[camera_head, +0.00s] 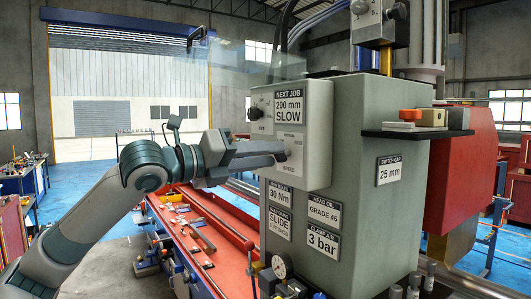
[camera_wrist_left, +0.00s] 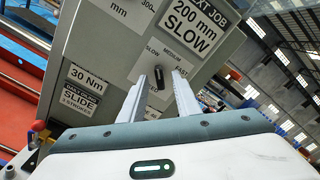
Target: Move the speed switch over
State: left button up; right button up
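The speed switch (camera_wrist_left: 158,77) is a small black knob on the front of the grey control box (camera_head: 318,105), with SLOW, MEDIUM and FAST marked around it. In the left wrist view its long side is upright and seems to lean toward SLOW; the exact setting is hard to tell. My left gripper (camera_head: 280,152) reaches the box face from the left and hides most of the switch in the head view. In the left wrist view its two fingers (camera_wrist_left: 160,80) stand apart, one on each side of the knob. Contact with it cannot be told. My right gripper is not in view.
A NEXT JOB card (camera_head: 289,106) above the switch reads 200 mm SLOW. Another dial (camera_head: 255,112) sits to its left.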

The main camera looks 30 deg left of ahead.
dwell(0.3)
